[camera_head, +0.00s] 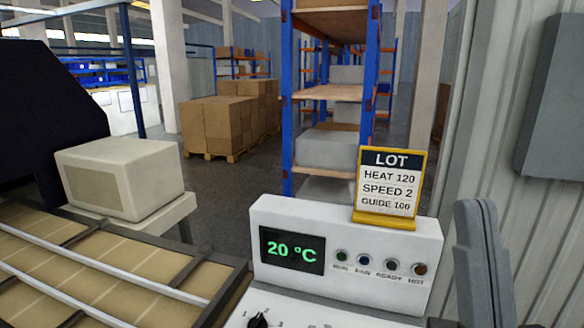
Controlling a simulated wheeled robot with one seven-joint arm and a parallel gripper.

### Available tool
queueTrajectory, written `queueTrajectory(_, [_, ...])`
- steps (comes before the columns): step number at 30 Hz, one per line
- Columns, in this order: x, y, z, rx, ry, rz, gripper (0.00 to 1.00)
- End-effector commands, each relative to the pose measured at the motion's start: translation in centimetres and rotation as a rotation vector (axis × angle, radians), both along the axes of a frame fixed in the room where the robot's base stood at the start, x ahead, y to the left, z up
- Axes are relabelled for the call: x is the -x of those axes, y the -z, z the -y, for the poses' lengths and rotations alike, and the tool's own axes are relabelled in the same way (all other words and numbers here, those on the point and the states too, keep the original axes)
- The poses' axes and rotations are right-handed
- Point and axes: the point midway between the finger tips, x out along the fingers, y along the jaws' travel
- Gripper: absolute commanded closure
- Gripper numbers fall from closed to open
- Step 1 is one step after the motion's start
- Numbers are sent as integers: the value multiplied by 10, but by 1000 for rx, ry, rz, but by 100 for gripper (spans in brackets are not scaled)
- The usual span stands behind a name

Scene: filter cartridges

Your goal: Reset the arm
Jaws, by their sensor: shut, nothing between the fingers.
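My gripper is not in view. The only view is from my body camera, and no fingers show in it. A white control panel (400,262) stands at the front centre right. Its dark display (291,250) reads 20 °C in green. A row of several small round lights or buttons (380,264) sits beside the display, with labels such as RUN, FAN, READY and HOT. A black knob (259,320) is partly cut off at the bottom edge. A yellow-framed lot card (391,184) stands on the panel and reads HEAT 120, SPEED 2, GUIDE 100.
A conveyor-like bed (110,262) with pale rails fills the lower left. A beige box-shaped unit (120,175) stands on a pale stand behind it. A dark grey upright part (482,265) rises right of the panel, close to a ribbed wall (475,130). Shelving and stacked cartons (215,125) stand farther back.

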Motion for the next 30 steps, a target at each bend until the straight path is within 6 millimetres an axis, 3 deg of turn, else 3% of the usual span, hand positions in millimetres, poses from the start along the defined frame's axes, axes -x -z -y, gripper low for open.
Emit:
queueTrajectory(1, [-3,23,7,-42,-6,-74,100])
queueTrajectory(7, [-2,108,29,-171,-16,-330,100])
queueTrajectory(14, [29,208,44,-265,-12,-625,100])
queueTrajectory(21, [91,298,54,-290,10,-923,100])
queueTrajectory(27, [157,352,62,-243,31,-1149,100])
queueTrajectory(30, [184,368,65,-208,33,-1237,100])
